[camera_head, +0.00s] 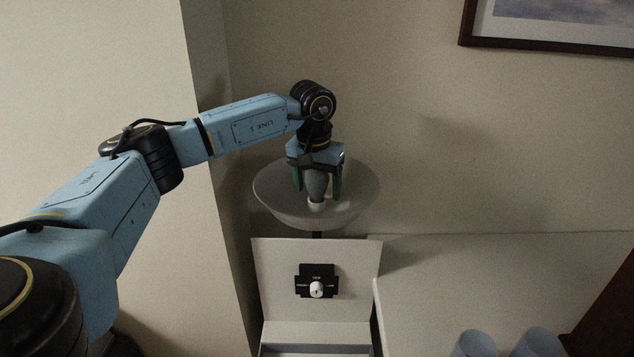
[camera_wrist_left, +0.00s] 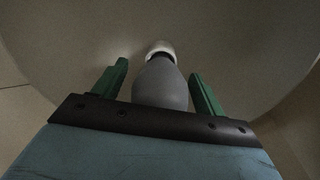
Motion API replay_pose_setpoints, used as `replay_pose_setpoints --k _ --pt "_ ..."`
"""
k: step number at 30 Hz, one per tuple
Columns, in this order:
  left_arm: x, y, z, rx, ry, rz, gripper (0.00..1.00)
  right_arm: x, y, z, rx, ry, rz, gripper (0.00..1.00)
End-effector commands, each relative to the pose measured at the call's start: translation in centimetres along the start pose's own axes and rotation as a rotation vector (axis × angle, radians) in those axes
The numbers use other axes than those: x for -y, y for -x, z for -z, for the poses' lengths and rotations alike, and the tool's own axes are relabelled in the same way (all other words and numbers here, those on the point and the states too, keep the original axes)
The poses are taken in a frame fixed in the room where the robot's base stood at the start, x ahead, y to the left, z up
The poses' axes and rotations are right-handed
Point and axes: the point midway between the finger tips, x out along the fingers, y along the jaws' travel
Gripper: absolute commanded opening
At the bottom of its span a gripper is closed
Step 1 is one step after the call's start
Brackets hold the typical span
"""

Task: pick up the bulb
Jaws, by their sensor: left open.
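The bulb (camera_head: 317,186) is grey with a white base, and it stands base down inside a wide, shallow bowl-shaped lamp shade (camera_head: 273,202). My left gripper (camera_head: 318,192) points down into the shade with its green fingers open, one on each side of the bulb. In the left wrist view the bulb (camera_wrist_left: 160,85) lies between the two fingers (camera_wrist_left: 156,80), with a visible gap on both sides. The white base is at the far end from the gripper, against the shade's inner surface (camera_wrist_left: 235,50). My right gripper is not in view.
Below the shade is a pale panel with a black switch plate and white knob (camera_head: 317,289). A pale counter (camera_head: 480,270) lies to the right, with two bluish cups (camera_head: 475,344) at its front. A wall corner stands close on the left; a framed picture (camera_head: 550,45) hangs upper right.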

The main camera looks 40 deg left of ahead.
Motion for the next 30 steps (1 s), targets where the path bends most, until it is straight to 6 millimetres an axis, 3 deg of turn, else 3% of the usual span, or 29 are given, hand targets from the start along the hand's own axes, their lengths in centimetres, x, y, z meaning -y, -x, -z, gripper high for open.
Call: replay_pose_setpoints --k 2,12,23,30 --pt "0.0 0.0 0.0 0.000 0.000 0.000 0.69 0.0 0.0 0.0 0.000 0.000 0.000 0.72" --pt "0.0 0.1 0.0 -0.001 0.000 0.000 0.25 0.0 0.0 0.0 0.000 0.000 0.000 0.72" --pt "-0.1 0.7 0.2 -0.004 0.000 -0.002 0.25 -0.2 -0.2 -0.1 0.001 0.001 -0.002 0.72" --pt "-0.1 4.9 0.7 -0.006 0.000 -0.003 0.25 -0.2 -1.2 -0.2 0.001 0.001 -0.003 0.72"
